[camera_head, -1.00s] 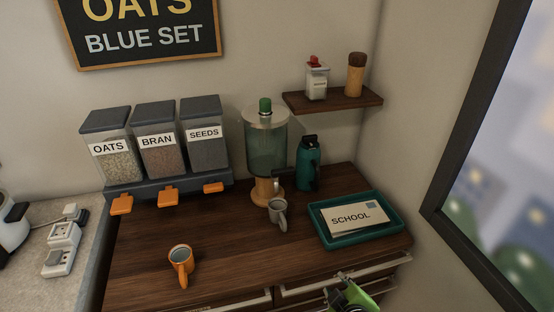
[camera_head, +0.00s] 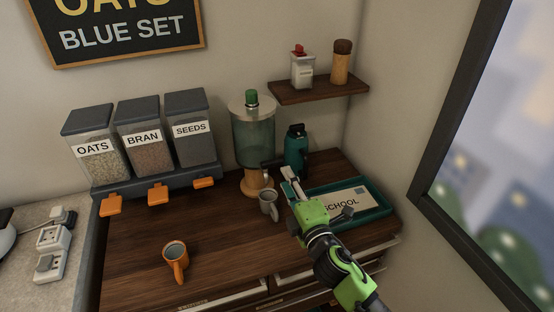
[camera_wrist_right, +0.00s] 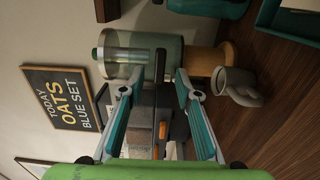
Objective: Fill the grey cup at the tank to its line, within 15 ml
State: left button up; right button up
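The tank (camera_head: 252,140) is a greenish clear cylinder with a green knob, standing on a wooden base at the back of the counter. A tap sticks out low on its front. The grey cup (camera_head: 268,205) stands upright on the counter just in front of the base; its contents and line cannot be made out. My right gripper (camera_head: 289,180) is open and empty, right of the cup and tap, apart from both. In the right wrist view its fingers (camera_wrist_right: 160,77) spread before the tank (camera_wrist_right: 162,52), with the cup (camera_wrist_right: 234,84) to the right. My left gripper is not in view.
A teal tray (camera_head: 378,212) with a SCHOOL envelope lies under my right arm. A teal bottle (camera_head: 296,152) stands right of the tank. An orange cup (camera_head: 175,258) stands front left. Dispensers (camera_head: 144,152) stand at back left. The counter's middle is clear.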

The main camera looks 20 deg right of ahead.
aim_at(278, 164)
jog(key=w, duration=0.4)
jog(key=w+p, duration=0.1)
jog(key=w, duration=0.4)
jog(key=shift+a+f, duration=0.1)
jog(key=shift+a, duration=0.1)
grip_shut()
